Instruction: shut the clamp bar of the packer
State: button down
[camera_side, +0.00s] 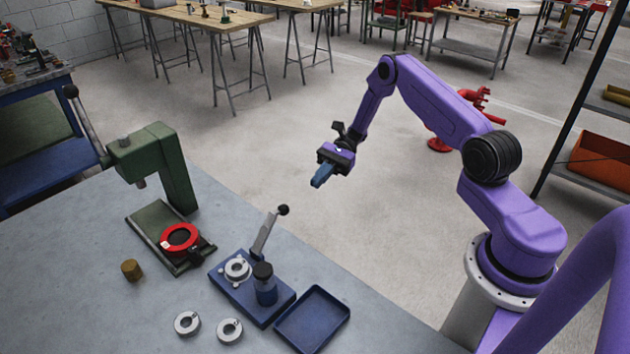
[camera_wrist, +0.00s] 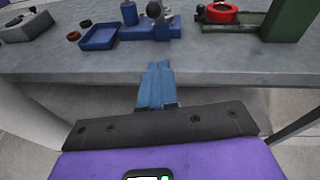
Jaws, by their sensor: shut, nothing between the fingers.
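The packer is a blue base (camera_side: 250,300) on the grey bench, with a grey ring (camera_side: 237,269) seated at its left end. Its clamp bar (camera_side: 264,236) is a grey lever with a black ball knob, tilted up and standing raised over the back of the base. In the wrist view the black knob (camera_wrist: 153,10) shows near the top, above the blue base (camera_wrist: 146,33). My gripper (camera_side: 319,182) has blue fingers, shut and empty, held in the air beyond the bench edge, right of and higher than the bar. Its fingertips (camera_wrist: 157,66) point toward the bench in the wrist view.
A dark-capped blue bottle (camera_side: 265,283) stands on the base. A blue tray (camera_side: 312,319) lies to its right. Two loose grey rings (camera_side: 187,323) and a brown cylinder (camera_side: 131,269) lie on the bench. A green press (camera_side: 160,160) with a red ring (camera_side: 180,237) stands left.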

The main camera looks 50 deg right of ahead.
jog(key=r+x, duration=0.2)
jog(key=x, duration=0.8)
jog(key=shift+s+a+r, duration=0.15)
jog(key=shift+a+r, duration=0.2)
jog(key=shift+a, duration=0.25)
jog(key=shift+r, duration=0.15)
